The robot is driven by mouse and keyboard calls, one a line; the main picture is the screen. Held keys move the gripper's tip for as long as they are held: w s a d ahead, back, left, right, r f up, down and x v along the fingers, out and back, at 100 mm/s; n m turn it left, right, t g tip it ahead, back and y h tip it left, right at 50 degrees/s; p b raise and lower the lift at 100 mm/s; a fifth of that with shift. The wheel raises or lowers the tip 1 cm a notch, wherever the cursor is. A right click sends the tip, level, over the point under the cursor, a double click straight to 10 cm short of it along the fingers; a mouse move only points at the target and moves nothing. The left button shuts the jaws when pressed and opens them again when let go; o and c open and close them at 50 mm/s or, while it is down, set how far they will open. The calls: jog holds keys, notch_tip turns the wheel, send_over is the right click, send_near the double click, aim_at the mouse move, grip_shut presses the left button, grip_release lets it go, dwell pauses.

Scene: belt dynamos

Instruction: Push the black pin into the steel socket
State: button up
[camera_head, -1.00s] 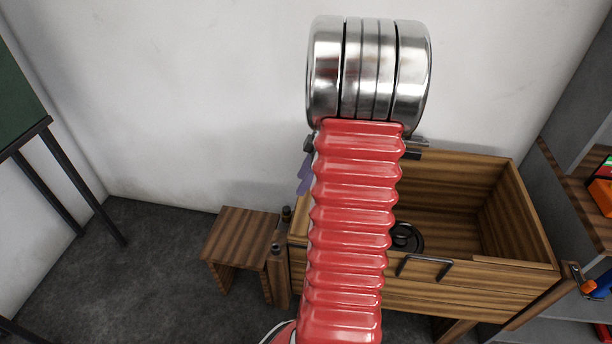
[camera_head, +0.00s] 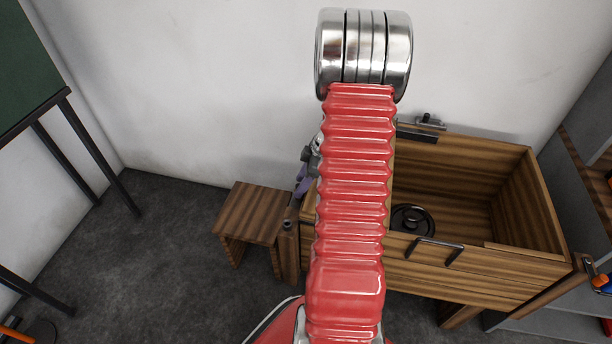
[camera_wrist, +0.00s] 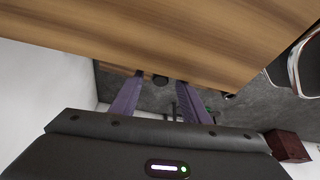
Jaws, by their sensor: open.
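My gripper (camera_wrist: 158,78) is open; its two purple fingers point at the edge of a wooden panel in the wrist view. A small dark round piece (camera_wrist: 161,79) shows between the fingertips at that edge; it may be the black pin, but it is too small to be sure. In the head view a purple finger (camera_head: 303,182) shows left of my red arm, near the left end of the wooden box (camera_head: 480,280). A steel and black fitting (camera_head: 428,122) sits at the box's back edge; I cannot tell whether it is the steel socket. My arm hides part of the box.
A black ring-shaped part (camera_head: 412,220) lies inside the open box. A black handle (camera_head: 434,248) is on its front. A small wooden stool (camera_head: 252,213) stands left of the box. Grey shelves (camera_head: 585,150) are at the right.

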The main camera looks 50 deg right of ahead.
jog(key=shift+f, duration=0.15)
jog(key=shift+c, duration=0.7)
grip_shut()
jog(key=shift+r, duration=2.3)
